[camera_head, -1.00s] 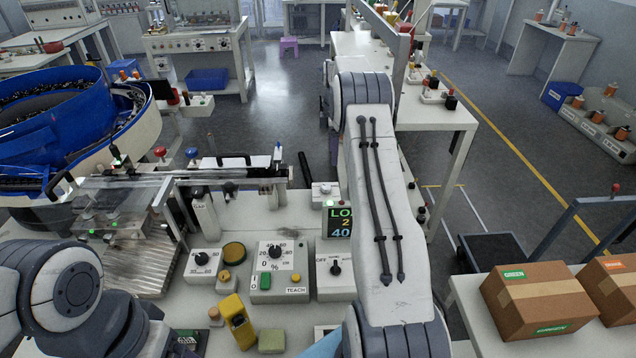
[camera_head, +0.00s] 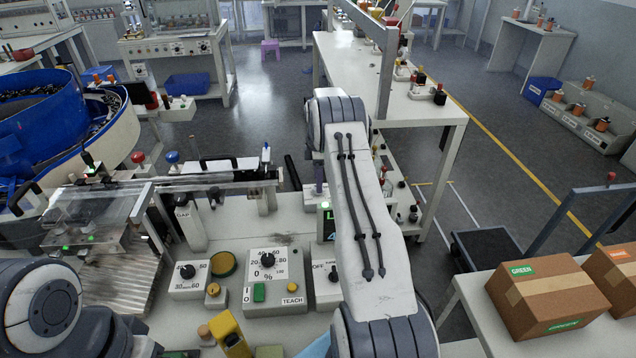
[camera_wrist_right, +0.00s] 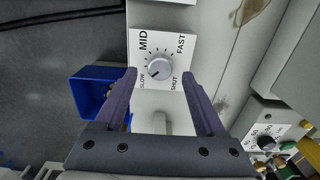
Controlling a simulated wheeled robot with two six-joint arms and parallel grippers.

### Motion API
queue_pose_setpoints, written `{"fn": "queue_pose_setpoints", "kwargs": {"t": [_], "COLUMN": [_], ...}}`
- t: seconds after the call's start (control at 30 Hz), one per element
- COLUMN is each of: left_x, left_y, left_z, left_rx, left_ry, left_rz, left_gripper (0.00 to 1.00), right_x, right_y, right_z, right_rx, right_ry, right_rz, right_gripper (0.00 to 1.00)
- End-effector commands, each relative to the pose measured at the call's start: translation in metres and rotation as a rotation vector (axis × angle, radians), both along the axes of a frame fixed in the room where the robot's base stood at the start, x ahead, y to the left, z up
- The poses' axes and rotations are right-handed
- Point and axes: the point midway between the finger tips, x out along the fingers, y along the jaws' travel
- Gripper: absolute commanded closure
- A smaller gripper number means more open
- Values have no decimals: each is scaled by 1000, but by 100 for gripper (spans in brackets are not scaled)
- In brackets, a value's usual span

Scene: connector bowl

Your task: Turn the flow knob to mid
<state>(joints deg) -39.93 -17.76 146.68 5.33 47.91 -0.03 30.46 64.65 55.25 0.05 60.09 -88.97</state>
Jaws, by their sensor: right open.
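The flow knob (camera_wrist_right: 159,68) is a round grey knob on a white plate (camera_wrist_right: 178,42) marked SLOW, MID, FAST and SHUT in the right wrist view. Its dark mark seems to point to the lower left, toward SLOW. My right gripper (camera_wrist_right: 159,77) is open, with its two dark fingers on either side of the knob in the picture. I cannot tell whether they touch it. In the head view the right gripper (camera_head: 319,189) is a small dark shape mostly hidden by my right arm, and the flow knob cannot be made out. My left gripper is outside the view.
A blue bin (camera_wrist_right: 87,97) lies left of the plate in the right wrist view. In the head view, the bench carries a percent dial box (camera_head: 268,308), a smaller dial box (camera_head: 190,293) and a yellow object (camera_head: 229,331). Cardboard boxes (camera_head: 545,295) stand at right.

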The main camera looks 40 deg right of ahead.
Motion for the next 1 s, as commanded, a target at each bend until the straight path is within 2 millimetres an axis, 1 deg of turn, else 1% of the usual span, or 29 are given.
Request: {"fn": "queue_pose_setpoints", "kwargs": {"t": [0.1, 0.2, 0.3, 0.53, 0.57, 0.6, 0.67, 0.7, 0.73, 1.0], "left_x": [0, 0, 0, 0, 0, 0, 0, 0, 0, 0], "left_y": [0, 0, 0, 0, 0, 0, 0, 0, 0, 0], "left_z": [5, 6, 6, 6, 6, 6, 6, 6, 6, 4], "left_rx": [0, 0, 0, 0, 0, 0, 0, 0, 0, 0], "left_ry": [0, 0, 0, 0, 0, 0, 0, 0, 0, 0], "left_rz": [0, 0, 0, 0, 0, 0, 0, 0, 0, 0], "left_gripper": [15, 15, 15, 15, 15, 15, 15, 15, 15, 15], "right_x": [0, 0, 1, 1, 1, 1, 0, 0, 0, 0], "right_y": [1, 1, 1, 1, 1, 1, 0, 0, 0, 0], "right_z": [-15, -22, -26, -26, -26, -26, -26, -26, -26, -26], "right_rx": [1, 0, -1, -1, -1, -1, -1, -1, -1, -1], "right_ry": [2, 0, -1, -1, -1, -1, -1, -1, -1, -1], "right_rz": [1, 1, 1, 1, 1, 1, 1, 1, 1, -19], "right_gripper": [28, 28, 28, 28, 39, 55, 78, 93, 100, 100]}}
